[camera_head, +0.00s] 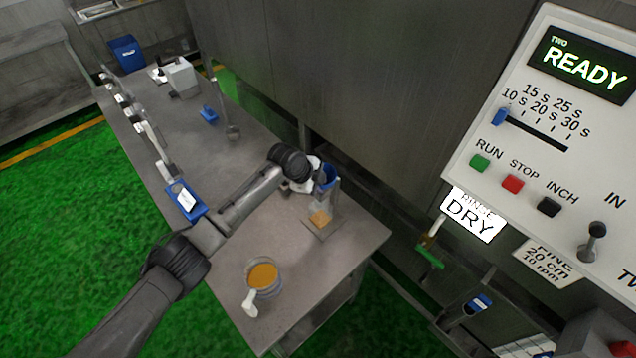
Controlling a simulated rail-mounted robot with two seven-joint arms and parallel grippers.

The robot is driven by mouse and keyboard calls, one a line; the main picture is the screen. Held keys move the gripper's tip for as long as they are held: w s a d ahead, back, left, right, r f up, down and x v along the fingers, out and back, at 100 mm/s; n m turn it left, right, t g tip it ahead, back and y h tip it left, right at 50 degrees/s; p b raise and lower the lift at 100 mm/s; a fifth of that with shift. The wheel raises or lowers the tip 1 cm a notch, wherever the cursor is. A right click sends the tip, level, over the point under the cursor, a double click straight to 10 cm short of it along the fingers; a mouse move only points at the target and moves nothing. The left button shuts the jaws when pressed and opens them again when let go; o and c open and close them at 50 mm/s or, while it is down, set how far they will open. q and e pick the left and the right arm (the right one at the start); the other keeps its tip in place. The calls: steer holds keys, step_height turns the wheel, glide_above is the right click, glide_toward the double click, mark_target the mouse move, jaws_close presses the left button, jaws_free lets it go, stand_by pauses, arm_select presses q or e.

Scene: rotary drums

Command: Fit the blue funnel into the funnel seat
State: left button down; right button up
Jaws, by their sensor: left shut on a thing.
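The blue funnel (328,177) is at the right side of the table, held by my left gripper (318,180). The gripper is shut on it, and the white gripper body hides part of the funnel. A grey stand (334,198) rises from the table just below the funnel and appears to be the funnel seat. I cannot tell whether the funnel touches it or is a little above it. A tan patch (320,217) shows at the stand's foot. My right gripper is not in view.
A container of orange material (263,277) with a white handle stands on the near table (300,312). A blue tray (186,201) lies at the left edge. A control panel (545,150) reading READY fills the right. Bare table lies between the container and the stand.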

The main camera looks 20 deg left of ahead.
arm_select(q)
steer(key=shift+f, duration=0.4)
steer(key=c, duration=1)
jaws_free()
steer(key=shift+b+v, duration=0.55)
steer(key=shift+v, duration=6.35)
